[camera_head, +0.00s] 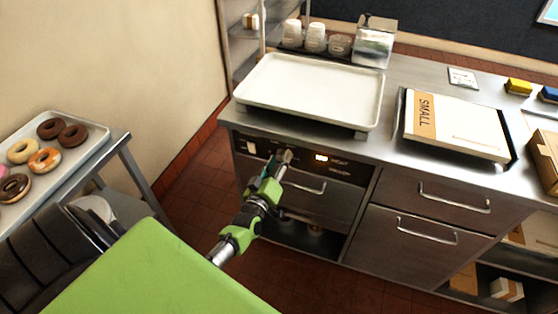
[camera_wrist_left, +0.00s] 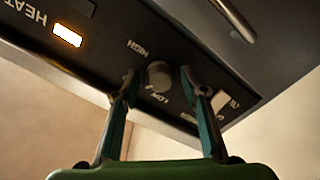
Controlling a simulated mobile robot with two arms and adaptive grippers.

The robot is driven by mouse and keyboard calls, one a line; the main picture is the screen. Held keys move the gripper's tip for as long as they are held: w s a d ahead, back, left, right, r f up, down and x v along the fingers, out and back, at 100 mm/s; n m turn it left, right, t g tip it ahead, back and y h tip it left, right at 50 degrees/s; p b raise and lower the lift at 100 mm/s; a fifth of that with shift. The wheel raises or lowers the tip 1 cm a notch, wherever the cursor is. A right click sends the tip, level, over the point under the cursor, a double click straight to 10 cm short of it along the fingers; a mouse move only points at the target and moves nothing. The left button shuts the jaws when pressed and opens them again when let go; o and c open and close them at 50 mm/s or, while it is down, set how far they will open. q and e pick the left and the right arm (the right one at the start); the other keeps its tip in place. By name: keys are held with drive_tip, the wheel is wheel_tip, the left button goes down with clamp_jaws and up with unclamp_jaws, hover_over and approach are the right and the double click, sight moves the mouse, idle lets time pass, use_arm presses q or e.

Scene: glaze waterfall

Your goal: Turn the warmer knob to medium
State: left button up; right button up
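The warmer's dark control panel (camera_head: 345,165) is on the front of the steel counter, with a lit HEAT light (camera_head: 321,157). In the left wrist view the round grey warmer knob (camera_wrist_left: 160,76) sits between the words HIGH and LOW. Its pointer direction is unclear. My left gripper (camera_head: 284,157) is at the panel, left of the light, and hides the knob in the head view. In the left wrist view its two fingertips (camera_wrist_left: 159,80) are apart, one on each side of the knob, with visible gaps. My right gripper is not in view.
A white switch (camera_wrist_left: 220,100) marked ON is close to one left finger. A drawer handle (camera_head: 305,186) is below the panel. A large empty tray (camera_head: 312,90) lies on the counter above. A donut tray (camera_head: 75,165) stands at left.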

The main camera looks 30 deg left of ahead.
use_arm(q)
drive_tip(key=v, duration=1.2)
idle(0.3)
